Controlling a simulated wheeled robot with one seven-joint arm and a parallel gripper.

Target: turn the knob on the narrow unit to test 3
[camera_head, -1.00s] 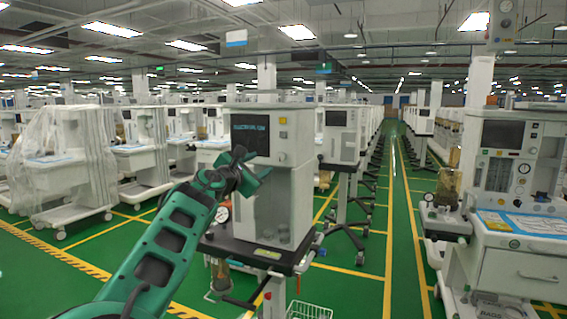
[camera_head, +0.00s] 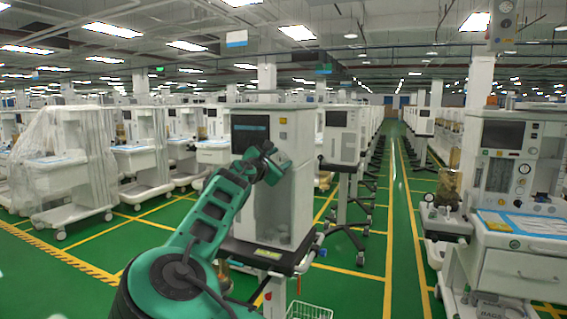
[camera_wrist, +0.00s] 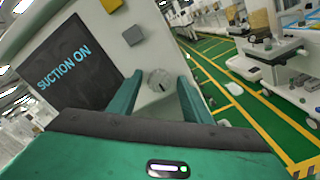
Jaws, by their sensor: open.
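The narrow unit (camera_head: 302,205) is a tall white cabinet with a dark screen (camera_head: 250,133) high on its front, standing on a dark base. In the wrist view its screen (camera_wrist: 75,68) reads "SUCTION ON". The round grey knob (camera_wrist: 159,80) sits on the white panel to the right of the screen, with a pointer mark that is too small to read. My gripper (camera_wrist: 158,88) is open, its two green fingers on either side of the knob in the picture; I cannot tell whether they touch it. In the head view my gripper (camera_head: 272,162) hides the knob.
Two square buttons, one grey (camera_wrist: 133,35) and one yellowish, sit above the knob. Another white machine (camera_head: 510,190) stands at the right across a clear green aisle (camera_head: 402,230). A wire basket (camera_head: 310,311) is low beside the unit. Wrapped machines (camera_head: 65,160) stand at the left.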

